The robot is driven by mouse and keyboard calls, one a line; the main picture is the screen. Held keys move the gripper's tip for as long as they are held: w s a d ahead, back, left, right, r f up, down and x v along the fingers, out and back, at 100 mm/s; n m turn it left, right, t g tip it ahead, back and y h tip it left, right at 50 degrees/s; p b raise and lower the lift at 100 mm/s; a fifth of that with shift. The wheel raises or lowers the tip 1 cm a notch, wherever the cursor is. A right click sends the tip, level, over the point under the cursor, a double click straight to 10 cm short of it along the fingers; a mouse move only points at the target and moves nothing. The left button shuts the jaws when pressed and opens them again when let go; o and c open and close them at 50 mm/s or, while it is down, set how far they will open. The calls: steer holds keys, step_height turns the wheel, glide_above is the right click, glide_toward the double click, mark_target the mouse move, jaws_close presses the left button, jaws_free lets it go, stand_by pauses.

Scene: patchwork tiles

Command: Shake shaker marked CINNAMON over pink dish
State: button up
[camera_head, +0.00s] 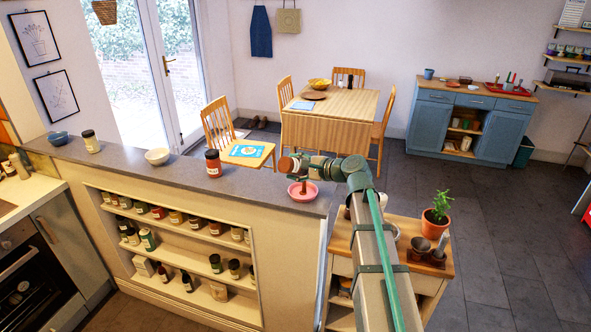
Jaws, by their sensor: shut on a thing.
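The pink dish (301,197) sits on the grey counter top near its right end. My gripper (301,163) is above the dish, shut on a small reddish-brown shaker (288,165). The shaker looks tilted onto its side; its label is too small to read, so I cannot tell if it says CINNAMON. A reddish-brown patch shows between the shaker and the dish, just over the dish's inside; I cannot tell if it is powder falling or lying there.
On the counter stand a red-brown jar with a dark lid (214,165), a white bowl (157,156), a pale jar (91,142) and a blue bowl (58,138). Several jars fill the shelves below. A wooden cart (430,262) with a potted plant (437,212) stands at right.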

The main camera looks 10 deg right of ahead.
steer(key=shift+f+b, duration=0.95)
steer(key=shift+f, duration=0.55)
steer(key=shift+r, duration=0.1)
stand_by(1.1)
steer(key=shift+r+n+t+h+b, duration=0.2)
steer(key=shift+n+h+b, duration=0.2)
steer(key=shift+n+b, duration=0.35)
steer(key=shift+r+n+t+h+b, duration=0.2)
steer(key=shift+n+h+b, duration=0.2)
steer(key=shift+n+b, duration=0.3)
steer(key=shift+r+n+t+h+b, duration=0.35)
steer(key=shift+n+h+b, duration=0.25)
steer(key=shift+n+b, duration=0.35)
